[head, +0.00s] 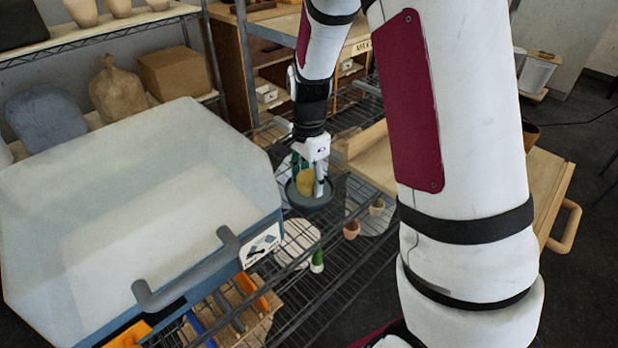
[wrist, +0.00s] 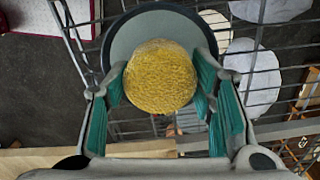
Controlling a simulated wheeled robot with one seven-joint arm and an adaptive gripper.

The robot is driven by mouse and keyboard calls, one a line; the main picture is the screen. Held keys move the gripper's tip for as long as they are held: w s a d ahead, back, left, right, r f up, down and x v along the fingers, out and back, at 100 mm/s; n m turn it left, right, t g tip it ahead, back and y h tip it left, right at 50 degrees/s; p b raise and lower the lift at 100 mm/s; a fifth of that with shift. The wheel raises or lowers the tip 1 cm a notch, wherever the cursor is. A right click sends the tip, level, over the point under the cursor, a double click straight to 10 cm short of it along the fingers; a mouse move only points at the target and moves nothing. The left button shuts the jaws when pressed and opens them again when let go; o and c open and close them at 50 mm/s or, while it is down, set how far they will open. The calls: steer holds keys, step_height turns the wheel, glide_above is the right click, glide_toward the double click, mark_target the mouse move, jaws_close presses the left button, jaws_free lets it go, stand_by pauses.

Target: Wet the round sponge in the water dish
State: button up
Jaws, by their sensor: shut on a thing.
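The round yellow sponge (wrist: 160,77) is between the two fingers of my gripper (wrist: 161,88), which is shut on its sides. In the head view the sponge (head: 305,181) shows inside the outline of a dark round dish (head: 309,204) on the wire shelf. My gripper (head: 311,178) points down there. In the wrist view the dish (wrist: 147,24) lies behind the sponge, with its grey-green inside showing. I cannot tell whether the sponge touches the dish's inside, and no clear water line shows.
White round discs (head: 299,240), a small green-and-white bottle (head: 317,261) and small clay pots (head: 351,229) are on the wire shelf. A wooden box (head: 370,150) is right of the dish.

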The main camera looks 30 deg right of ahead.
mark_target(310, 176)
steer(key=shift+f, duration=0.6)
stand_by(1.6)
steer(key=shift+r, duration=0.1)
steer(key=shift+r+p, duration=2.1)
steer(key=shift+r, duration=1.35)
steer(key=shift+s, duration=0.1)
